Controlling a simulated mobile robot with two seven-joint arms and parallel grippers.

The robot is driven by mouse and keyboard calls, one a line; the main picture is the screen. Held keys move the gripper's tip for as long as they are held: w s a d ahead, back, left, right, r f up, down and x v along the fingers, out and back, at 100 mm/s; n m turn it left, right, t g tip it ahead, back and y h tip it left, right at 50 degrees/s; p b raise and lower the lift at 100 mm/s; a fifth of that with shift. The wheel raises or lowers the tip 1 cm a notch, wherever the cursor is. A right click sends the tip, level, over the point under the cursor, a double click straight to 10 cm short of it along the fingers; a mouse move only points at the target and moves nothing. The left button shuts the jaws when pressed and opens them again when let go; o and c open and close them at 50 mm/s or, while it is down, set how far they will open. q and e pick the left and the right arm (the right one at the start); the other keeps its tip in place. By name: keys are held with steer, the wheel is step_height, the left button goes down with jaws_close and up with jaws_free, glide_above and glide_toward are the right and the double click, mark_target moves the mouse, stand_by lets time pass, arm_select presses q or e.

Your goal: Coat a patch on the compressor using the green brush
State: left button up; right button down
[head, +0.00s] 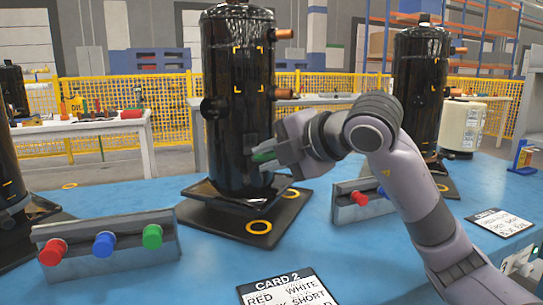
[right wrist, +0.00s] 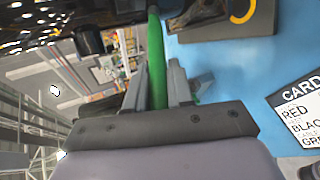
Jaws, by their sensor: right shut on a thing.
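The black compressor (head: 236,110) stands upright on a dark square pallet (head: 205,212) in the middle of the head view. Yellow corner marks frame a patch (head: 249,70) on its upper front. My right gripper (head: 272,154) is shut on the green brush (head: 262,157), close in front of the compressor's lower right side. In the right wrist view the green handle (right wrist: 156,60) runs up between the two fingers (right wrist: 157,88). The brush tip is hard to make out, and I cannot tell whether it touches the compressor. My left gripper is not in view.
A grey holder (head: 105,257) with red, blue and green round ends stands at the front left. Another holder (head: 345,213) is partly behind my right arm. Card 2 (head: 288,290) lies at the front edge. More compressors (head: 418,90) stand left and right.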

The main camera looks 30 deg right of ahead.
steer(key=shift+w, duration=0.2)
steer(key=shift+r, duration=0.2)
step_height(320, 180, up, 4)
steer(key=p, duration=0.3)
steer(key=shift+s+f, duration=0.1)
step_height(320, 180, down, 4)
steer(key=b, duration=0.3)
steer(key=shift+f, duration=0.15)
